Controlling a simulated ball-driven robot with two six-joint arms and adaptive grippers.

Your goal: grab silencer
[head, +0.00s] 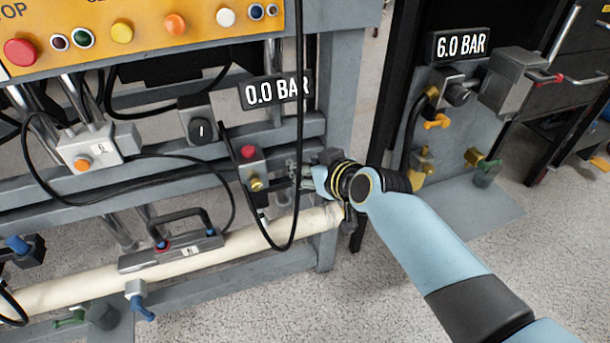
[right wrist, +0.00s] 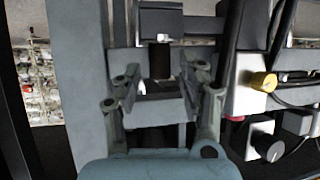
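A brass fitting (head: 257,184), which may be the silencer, sits on a small grey valve block (head: 250,165) with a red button on the press frame. In the right wrist view a gold-coloured fitting (right wrist: 264,82), probably the same one, sticks out of a pale block right of my fingers. My right gripper (head: 303,177) is just right of the valve block in the head view. Its fingers (right wrist: 158,85) are apart, with a dark cylindrical part (right wrist: 160,60) seen between them; I see no grip on it. My left gripper is not in view.
Black hoses (head: 296,120) hang near the valve block. A cream pipe (head: 200,258) runs below it. A right-hand panel (head: 452,150) carries more brass fittings and a gauge reading 6.0 BAR. Another display reads 0.0 BAR. The floor (head: 370,290) between is clear.

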